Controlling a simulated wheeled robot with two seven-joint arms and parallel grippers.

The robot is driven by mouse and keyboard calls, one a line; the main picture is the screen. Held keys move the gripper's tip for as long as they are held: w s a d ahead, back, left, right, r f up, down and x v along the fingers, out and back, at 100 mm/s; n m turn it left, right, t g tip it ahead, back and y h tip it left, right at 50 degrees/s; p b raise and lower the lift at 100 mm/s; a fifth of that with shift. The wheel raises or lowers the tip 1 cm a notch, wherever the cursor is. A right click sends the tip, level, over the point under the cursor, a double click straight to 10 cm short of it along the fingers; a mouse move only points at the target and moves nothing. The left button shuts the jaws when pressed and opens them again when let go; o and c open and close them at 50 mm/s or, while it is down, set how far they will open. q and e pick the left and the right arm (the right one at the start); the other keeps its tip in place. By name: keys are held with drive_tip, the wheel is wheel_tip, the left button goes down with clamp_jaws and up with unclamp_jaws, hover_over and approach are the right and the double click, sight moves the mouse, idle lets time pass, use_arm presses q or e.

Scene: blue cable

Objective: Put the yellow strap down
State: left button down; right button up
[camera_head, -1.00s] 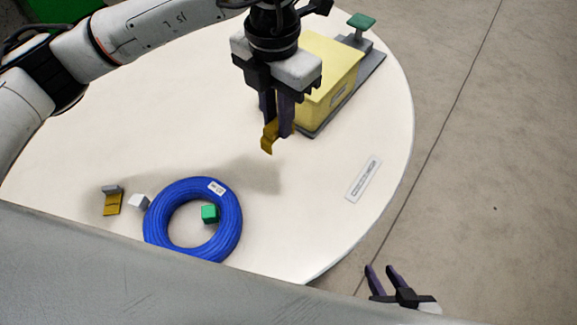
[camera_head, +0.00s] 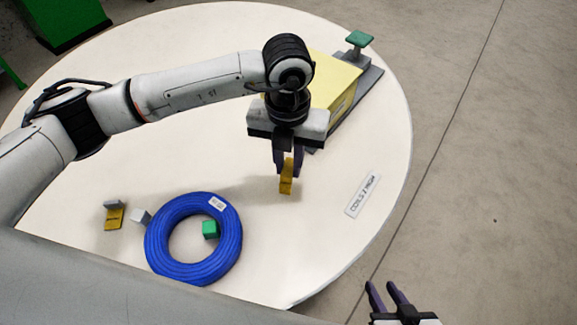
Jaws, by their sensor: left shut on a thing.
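A yellow strap (camera_head: 287,182) hangs from my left gripper (camera_head: 288,167), which is shut on it. The strap is over the white table (camera_head: 330,235), right of the blue cable coil and in front of the yellow box. I cannot tell whether its lower end touches the table. A second yellow strap-like piece (camera_head: 115,218) lies at the left with a grey block (camera_head: 114,204) at its top edge. My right gripper (camera_head: 381,285) is open and empty, off the table's front right edge.
The blue cable coil (camera_head: 160,240) lies at the front with a green cube (camera_head: 211,229) inside its ring and a white cube (camera_head: 141,217) beside it. A yellow box (camera_head: 333,82) on a grey base stands behind. A label plate (camera_head: 363,195) lies at right.

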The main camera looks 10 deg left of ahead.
sight(288, 168)
use_arm(q)
drive_tip(key=shift+f, duration=0.95)
drive_tip(key=shift+f, duration=0.1)
drive_tip(key=c, duration=1.6)
unclamp_jaws()
wheel_tip(288, 168, up, 12)
drive_tip(key=shift+s+r+b, duration=0.15)
drive_tip(key=shift+b, duration=0.2)
